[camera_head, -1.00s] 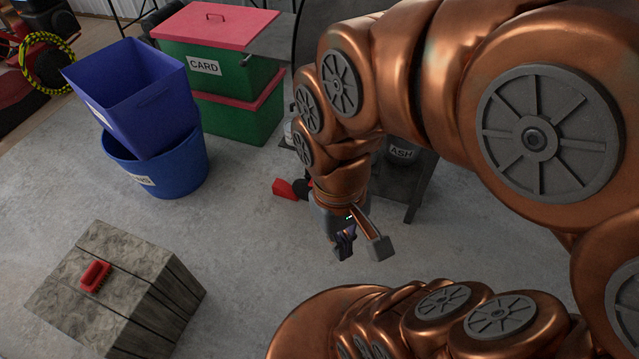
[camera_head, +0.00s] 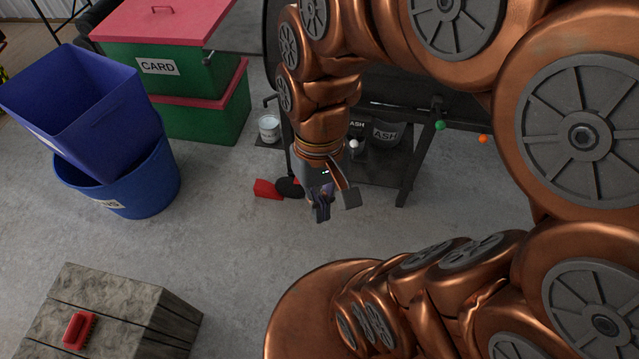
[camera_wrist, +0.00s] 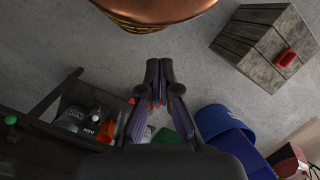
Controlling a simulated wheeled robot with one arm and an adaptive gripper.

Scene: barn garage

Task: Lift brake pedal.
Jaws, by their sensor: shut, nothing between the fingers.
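A red pedal (camera_head: 267,189) sits low by a black wheel at the foot of the dark grill cart (camera_head: 410,170), in the head view; I take it for the brake pedal. My gripper (camera_head: 322,207) hangs in front of and to the right of it, apart from it in the picture, and hides part of the wheel area. In the wrist view my gripper (camera_wrist: 159,72) has its fingers together over bare floor, with nothing between them. Small red patches show behind the fingers there; I cannot tell whether they are the pedal.
A blue bin (camera_head: 85,100) rests in a round blue tub (camera_head: 125,185) at left, with green boxes with red lids (camera_head: 205,110) behind. Ash buckets (camera_head: 385,134) stand on the cart shelf. Floor between is clear.

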